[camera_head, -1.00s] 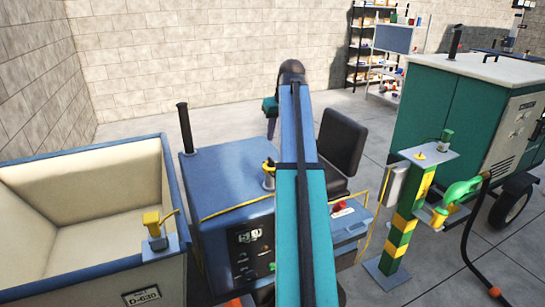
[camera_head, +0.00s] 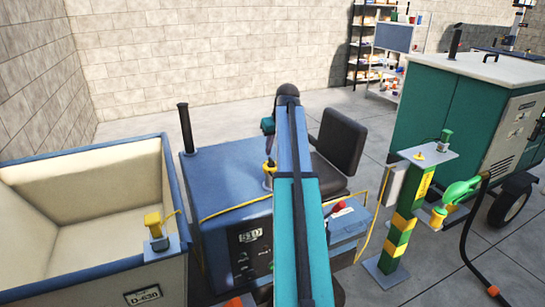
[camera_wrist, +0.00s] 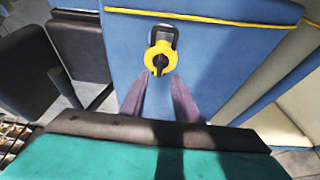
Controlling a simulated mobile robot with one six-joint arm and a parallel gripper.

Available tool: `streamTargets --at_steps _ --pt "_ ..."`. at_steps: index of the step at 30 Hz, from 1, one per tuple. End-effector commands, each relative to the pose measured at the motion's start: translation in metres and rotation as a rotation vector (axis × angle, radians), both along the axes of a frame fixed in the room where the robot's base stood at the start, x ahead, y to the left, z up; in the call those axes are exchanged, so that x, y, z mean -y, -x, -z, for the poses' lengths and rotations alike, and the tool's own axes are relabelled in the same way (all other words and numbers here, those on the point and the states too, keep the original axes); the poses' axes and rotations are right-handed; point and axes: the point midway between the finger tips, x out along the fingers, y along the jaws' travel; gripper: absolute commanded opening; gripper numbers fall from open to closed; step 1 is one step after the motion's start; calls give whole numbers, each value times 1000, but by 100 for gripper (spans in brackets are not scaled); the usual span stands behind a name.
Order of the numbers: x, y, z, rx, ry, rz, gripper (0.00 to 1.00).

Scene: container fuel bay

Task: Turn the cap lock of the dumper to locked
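The dumper's blue body (camera_head: 228,178) carries a yellow round cap (camera_head: 269,167) on its top. In the wrist view the yellow cap (camera_wrist: 160,52) has a dark slot or lever at its centre and a black loop-shaped hasp around its far side. My gripper (camera_wrist: 161,76) is open, its two purple-grey fingers apart and pointing at the cap's near edge. Nothing is between the fingers. In the head view my arm hides much of the area right of the cap. I cannot tell whether the fingers touch the cap.
The dumper's cream-lined skip (camera_head: 90,190) is at left, with a yellow fitting (camera_head: 153,226) on its corner. A black exhaust pipe (camera_head: 186,128) and black seat (camera_head: 338,140) flank the body. A green-yellow post (camera_head: 402,225) with a green nozzle (camera_head: 460,191) and a teal machine (camera_head: 440,110) stand right.

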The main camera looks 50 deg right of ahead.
Motion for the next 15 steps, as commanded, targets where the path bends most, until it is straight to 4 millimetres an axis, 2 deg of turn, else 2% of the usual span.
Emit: streamTargets --at_steps 7,15 --pt "4 -10 27 -2 -2 0 28" --pt "8 -19 49 -1 -1 1 28"
